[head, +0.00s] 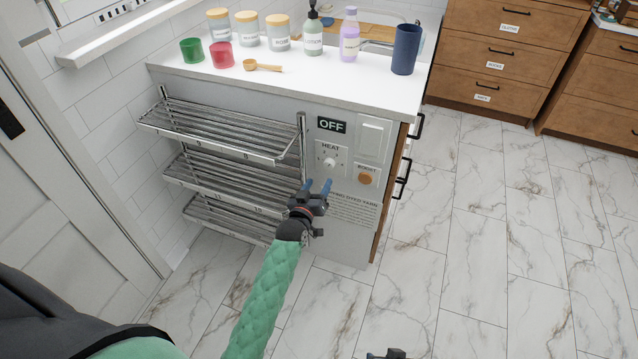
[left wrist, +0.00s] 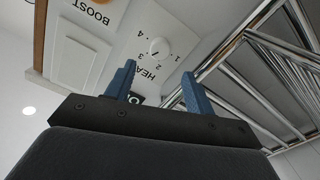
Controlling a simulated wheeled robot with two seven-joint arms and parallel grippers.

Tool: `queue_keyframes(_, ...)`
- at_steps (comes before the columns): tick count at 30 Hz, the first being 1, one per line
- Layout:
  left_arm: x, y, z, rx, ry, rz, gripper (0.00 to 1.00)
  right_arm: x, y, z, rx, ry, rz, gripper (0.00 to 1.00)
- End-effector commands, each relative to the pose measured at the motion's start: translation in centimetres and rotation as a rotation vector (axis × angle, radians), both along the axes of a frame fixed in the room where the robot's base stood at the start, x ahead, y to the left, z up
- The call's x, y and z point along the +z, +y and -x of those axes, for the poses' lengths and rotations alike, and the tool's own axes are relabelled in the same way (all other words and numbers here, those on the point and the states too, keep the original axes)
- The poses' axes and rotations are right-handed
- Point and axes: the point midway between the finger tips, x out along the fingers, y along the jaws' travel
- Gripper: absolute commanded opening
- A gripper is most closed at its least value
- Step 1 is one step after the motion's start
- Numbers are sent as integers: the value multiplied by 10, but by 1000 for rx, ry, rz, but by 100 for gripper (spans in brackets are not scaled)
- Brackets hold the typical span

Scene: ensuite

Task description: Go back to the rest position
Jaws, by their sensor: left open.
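My left gripper (head: 318,187) is open and empty in front of the side panel of the white-topped counter, just below the white heat dial (head: 329,162). Its two blue fingers (left wrist: 160,88) show in the left wrist view, apart from each other, with the heat dial (left wrist: 159,47) beyond them. The panel also carries a dark OFF sign (head: 332,125), a white rocker switch (head: 371,138) and an orange boost button (head: 365,179). A dark part at the bottom edge of the head view may belong to my right arm; its fingers cannot be made out.
A metal rack (head: 220,135) with three tiers sticks out left of the panel. The counter top (head: 300,80) holds several jars, cups and bottles. Black handles (head: 404,170) project on the counter's right side. Wooden drawers (head: 500,50) stand behind. The marble floor (head: 480,250) at right is clear.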

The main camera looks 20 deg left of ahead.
Motion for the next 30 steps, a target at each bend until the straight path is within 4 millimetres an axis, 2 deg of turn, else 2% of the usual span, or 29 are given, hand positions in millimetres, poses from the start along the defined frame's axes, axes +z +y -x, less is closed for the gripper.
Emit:
queue_keyframes(12, 0, 0, 0, 0, 1, -2, 54, 3, -1, 0, 0, -2, 1, 36)
queue_keyframes(16, -9, -3, 0, -16, 48, -8, 54, 1, -2, 3, 4, 13, 7, 36)
queue_keyframes(21, -41, -13, 6, -76, 234, -43, 54, -2, -4, 13, 19, 69, 29, 36)
queue_keyframes(23, -46, -17, 11, -102, 309, -66, 54, -2, -6, 17, 25, 91, 39, 36)
queue_keyframes(26, -47, -26, 23, -147, 426, -106, 54, 2, -11, 23, 32, 124, 59, 36)
queue_keyframes(30, -37, -40, 45, -207, 575, -170, 54, 10, -20, 29, 37, 168, 86, 36)
